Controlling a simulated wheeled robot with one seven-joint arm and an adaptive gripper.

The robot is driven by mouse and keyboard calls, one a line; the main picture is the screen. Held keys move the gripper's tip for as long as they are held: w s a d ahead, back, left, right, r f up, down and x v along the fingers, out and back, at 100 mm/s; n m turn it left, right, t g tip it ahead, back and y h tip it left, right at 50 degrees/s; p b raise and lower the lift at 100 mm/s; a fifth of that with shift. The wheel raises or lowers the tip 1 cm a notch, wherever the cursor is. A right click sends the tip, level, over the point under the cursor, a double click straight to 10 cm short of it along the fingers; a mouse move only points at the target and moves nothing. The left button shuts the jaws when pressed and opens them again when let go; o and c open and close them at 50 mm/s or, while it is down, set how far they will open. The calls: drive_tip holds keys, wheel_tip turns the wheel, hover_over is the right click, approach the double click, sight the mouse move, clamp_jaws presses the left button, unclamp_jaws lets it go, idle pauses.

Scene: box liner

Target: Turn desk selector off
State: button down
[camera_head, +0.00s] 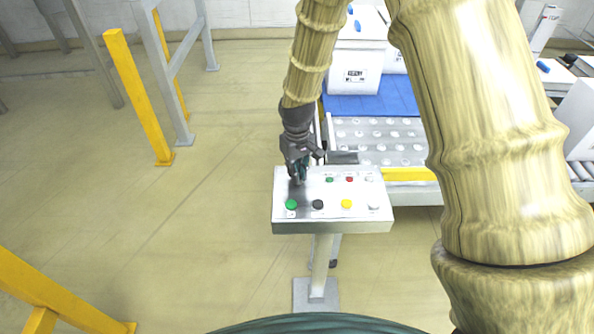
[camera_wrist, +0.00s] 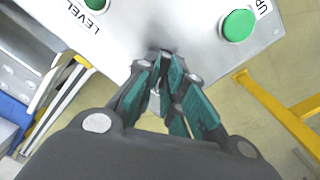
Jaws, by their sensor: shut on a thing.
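The desk (camera_head: 331,222) is a grey-white control panel on a post in the middle of the head view. In the wrist view its panel face (camera_wrist: 170,22) fills the top. My gripper (camera_head: 299,177) is over the panel's upper left part, and its teal fingers (camera_wrist: 166,85) are closed together at the panel. The selector itself is hidden by the fingers, so its position cannot be told. A green button (camera_head: 291,204) lies just below my gripper; it also shows in the wrist view (camera_wrist: 238,25) beside the word "UP".
A black button (camera_head: 318,204), a yellow button (camera_head: 347,204) and a white button (camera_head: 373,207) line the panel's front. Small green and red buttons (camera_head: 349,179) sit behind. A roller table (camera_head: 380,135) stands behind the desk. Yellow posts (camera_head: 138,97) stand left; the floor between is clear.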

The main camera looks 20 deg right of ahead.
drive_tip(key=c, duration=1.5)
unclamp_jaws()
drive_tip(key=shift+r, duration=0.15)
wheel_tip(320, 180, up, 12)
drive_tip(key=shift+f, duration=0.15)
